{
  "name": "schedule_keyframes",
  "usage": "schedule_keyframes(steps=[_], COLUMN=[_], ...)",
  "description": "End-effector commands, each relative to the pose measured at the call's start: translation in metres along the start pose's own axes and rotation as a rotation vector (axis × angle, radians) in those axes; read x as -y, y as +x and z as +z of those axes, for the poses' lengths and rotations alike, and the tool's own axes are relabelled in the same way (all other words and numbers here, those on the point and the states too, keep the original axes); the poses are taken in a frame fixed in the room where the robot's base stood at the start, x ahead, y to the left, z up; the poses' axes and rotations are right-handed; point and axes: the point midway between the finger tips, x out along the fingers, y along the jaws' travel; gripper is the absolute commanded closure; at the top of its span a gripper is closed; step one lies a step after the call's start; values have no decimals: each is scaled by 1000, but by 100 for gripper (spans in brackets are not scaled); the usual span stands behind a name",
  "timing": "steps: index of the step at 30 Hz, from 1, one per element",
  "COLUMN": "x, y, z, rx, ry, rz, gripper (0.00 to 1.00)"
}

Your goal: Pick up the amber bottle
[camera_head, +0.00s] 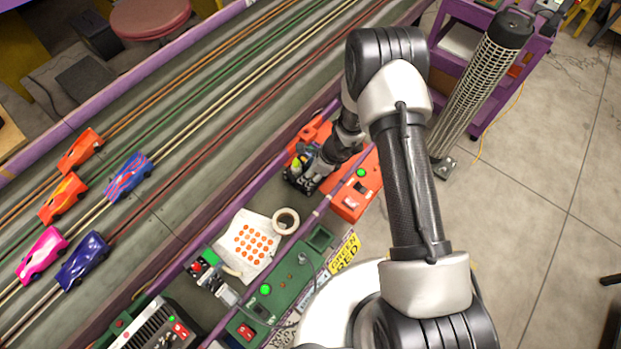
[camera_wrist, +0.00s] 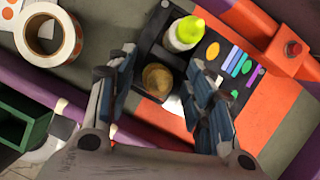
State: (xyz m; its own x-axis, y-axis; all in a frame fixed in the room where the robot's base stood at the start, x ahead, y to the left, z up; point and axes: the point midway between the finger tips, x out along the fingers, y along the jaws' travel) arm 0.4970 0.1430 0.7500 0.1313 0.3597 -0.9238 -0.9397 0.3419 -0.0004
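The amber bottle (camera_wrist: 157,80) appears in the wrist view as a round brownish-amber shape seen from above, standing in a compartment of a black caddy (camera_wrist: 149,32). My gripper (camera_wrist: 160,68) is open, its two fingers to the left and right of the bottle with gaps showing. How deep the fingertips are relative to the bottle is unclear. A white bottle with a yellow-green cap (camera_wrist: 187,32) stands in the adjoining compartment. In the head view my gripper (camera_head: 304,178) is over the caddy, and I cannot make out the amber bottle there.
A tape roll (camera_wrist: 46,35) lies left of the caddy, by a sheet of orange dot stickers (camera_head: 250,243). An orange box with a red button (camera_wrist: 291,50) stands to the right. Colored pieces (camera_wrist: 237,62) lie beside the caddy. Toy cars (camera_head: 128,178) sit on the slot track.

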Motion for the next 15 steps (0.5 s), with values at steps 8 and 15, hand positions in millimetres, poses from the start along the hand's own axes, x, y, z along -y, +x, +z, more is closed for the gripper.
schedule_keyframes(steps=[8,15], x=[0,0], y=[0,0], z=[0,0], rx=[0,0], ry=[0,0], rz=[0,0], gripper=[72,88])
